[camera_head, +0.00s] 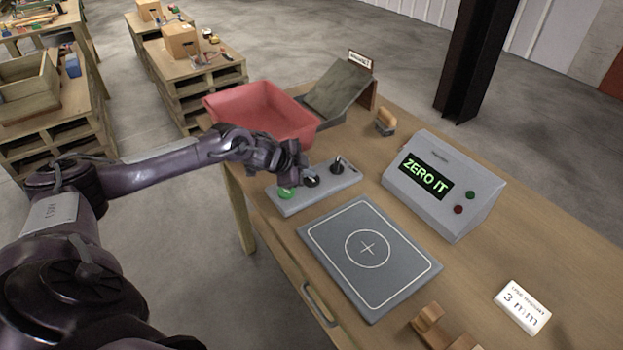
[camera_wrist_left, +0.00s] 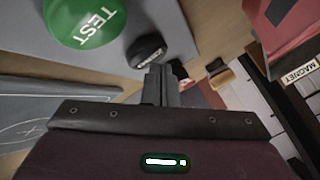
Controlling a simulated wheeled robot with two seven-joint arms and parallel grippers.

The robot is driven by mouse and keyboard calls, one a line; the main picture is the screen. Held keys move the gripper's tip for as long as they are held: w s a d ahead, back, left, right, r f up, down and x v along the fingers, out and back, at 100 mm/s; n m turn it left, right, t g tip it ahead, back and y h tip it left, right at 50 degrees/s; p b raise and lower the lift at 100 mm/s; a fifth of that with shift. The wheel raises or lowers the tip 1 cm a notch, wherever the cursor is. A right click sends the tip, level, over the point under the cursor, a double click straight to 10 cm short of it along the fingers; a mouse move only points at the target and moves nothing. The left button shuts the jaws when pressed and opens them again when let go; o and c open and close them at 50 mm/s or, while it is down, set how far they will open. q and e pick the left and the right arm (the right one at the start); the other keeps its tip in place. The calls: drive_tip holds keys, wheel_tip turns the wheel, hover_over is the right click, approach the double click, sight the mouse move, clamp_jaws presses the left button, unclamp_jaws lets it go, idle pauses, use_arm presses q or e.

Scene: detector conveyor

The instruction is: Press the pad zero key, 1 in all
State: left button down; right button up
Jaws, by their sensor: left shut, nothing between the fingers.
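A grey key panel (camera_head: 330,188) on the bench carries a green key (camera_head: 286,193), a round black key (camera_head: 311,181) and a black lever (camera_head: 338,164). No pad zero label is readable; the black key may be it. In the left wrist view the green key (camera_wrist_left: 85,20) reads TEST, and the black key (camera_wrist_left: 147,50) is beside it. My left gripper (camera_head: 303,174) is shut and empty over the panel; its fingertips (camera_wrist_left: 160,72) appear right by the black key. I cannot tell whether they touch it. A grey console (camera_head: 440,185) displays "ZERO IT". My right gripper is not in view.
A grey pad with a cross mark (camera_head: 369,258) lies in front of the panel. A red tray (camera_head: 262,112) and a sloped plate (camera_head: 338,88) stand behind. A card reading 3 mm (camera_head: 522,306) and a wooden block (camera_head: 440,328) lie at the near right.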

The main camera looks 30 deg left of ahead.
sight(307, 181)
use_arm(q)
drive_tip(key=shift+f, duration=0.45)
idle(0.5)
drive_tip(key=shift+r, duration=0.1)
drive_tip(key=shift+r+p, duration=0.65)
drive_tip(key=shift+r, duration=0.1)
wheel_tip(307, 181, up, 5)
drive_tip(key=p, duration=0.4)
drive_tip(key=shift+p, duration=0.3)
idle(0.7)
